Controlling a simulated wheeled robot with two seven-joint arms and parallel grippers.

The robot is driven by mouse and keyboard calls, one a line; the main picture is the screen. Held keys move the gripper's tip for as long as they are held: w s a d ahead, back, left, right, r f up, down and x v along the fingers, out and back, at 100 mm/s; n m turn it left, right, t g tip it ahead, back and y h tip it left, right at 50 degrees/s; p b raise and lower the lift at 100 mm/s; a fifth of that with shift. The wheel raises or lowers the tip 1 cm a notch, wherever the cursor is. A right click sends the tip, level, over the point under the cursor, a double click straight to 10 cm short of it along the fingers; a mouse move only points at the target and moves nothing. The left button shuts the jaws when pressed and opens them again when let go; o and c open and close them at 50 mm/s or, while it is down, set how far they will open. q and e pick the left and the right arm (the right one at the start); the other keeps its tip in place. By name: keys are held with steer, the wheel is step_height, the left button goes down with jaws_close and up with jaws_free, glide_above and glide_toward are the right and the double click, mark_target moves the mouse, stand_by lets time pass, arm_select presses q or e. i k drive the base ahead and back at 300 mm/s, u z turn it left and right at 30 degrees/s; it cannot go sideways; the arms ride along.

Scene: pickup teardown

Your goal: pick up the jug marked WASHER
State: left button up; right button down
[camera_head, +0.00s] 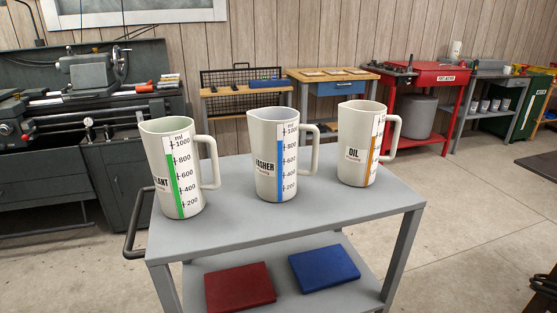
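The jug marked WASHER (268,150) stands upright in the middle of the grey cart's top (330,205). It is off-white with a blue scale strip, and its handle points right. A similar jug with a green strip (170,170) stands to its left; its label is partly hidden and ends in "LANT". A jug marked OIL (352,145), with an orange strip, stands to its right. The jugs stand apart. A dark part at the lower right edge (545,284) looks like my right gripper, cut off and away from the jugs. My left gripper is out of view.
A red box (240,288) and a blue box (324,268) lie on the cart's lower shelf. The cart has a dark handle (135,225) at its left.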

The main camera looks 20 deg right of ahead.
mark_target(274, 131)
steer(key=k, duration=0.55)
steer(key=u, duration=0.55)
steer(key=i, duration=1.1)
steer(key=z, duration=0.7)
